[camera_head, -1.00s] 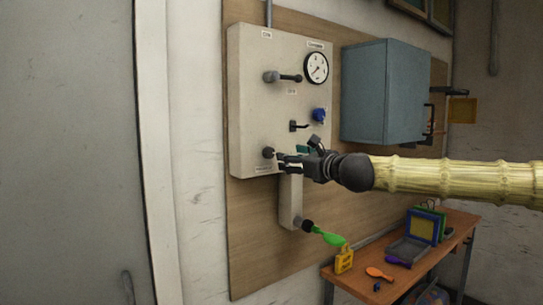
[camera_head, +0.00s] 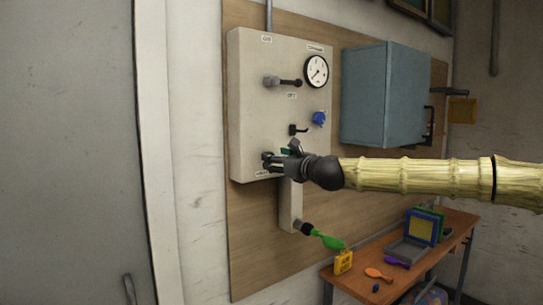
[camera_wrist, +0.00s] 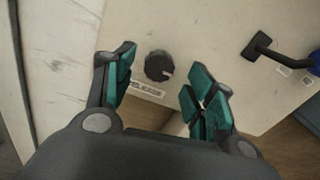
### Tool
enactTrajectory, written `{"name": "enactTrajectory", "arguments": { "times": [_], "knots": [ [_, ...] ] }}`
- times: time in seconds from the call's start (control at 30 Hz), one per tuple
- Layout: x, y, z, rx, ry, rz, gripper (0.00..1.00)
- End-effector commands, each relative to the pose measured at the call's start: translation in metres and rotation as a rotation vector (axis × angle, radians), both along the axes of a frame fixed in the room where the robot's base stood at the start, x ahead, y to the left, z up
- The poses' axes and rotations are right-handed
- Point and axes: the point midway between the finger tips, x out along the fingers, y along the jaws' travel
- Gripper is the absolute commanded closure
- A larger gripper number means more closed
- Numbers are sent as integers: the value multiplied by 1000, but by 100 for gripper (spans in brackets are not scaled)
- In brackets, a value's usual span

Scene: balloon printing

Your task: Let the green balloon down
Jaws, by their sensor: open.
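The green balloon (camera_head: 332,242) is limp and deflated. It hangs from a black nozzle (camera_head: 306,229) at the foot of the grey pipe below the wall panel (camera_head: 255,100). My gripper (camera_head: 271,163) is open at the panel's lower part. In the wrist view, a round black knob (camera_wrist: 159,67) with a label under it sits between and beyond the fingers of my gripper (camera_wrist: 157,88). The fingers stand apart on either side of the knob, and I cannot tell whether they touch it.
The panel also carries a gauge (camera_head: 316,71), an upper black lever (camera_head: 284,81) and a blue knob (camera_head: 319,118) with a small black lever. A blue-grey cabinet (camera_head: 385,95) hangs to the right.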

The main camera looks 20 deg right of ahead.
Motion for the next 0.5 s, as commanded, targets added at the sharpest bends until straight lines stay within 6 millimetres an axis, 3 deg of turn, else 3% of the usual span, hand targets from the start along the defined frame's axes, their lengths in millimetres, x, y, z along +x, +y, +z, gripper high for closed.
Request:
{"name": "enactTrajectory", "arguments": {
  "times": [0.2,0.5],
  "knots": [
    [19,7,1,-1,1,1,45],
    [28,9,-1,1,1,0,45]
  ]
}}
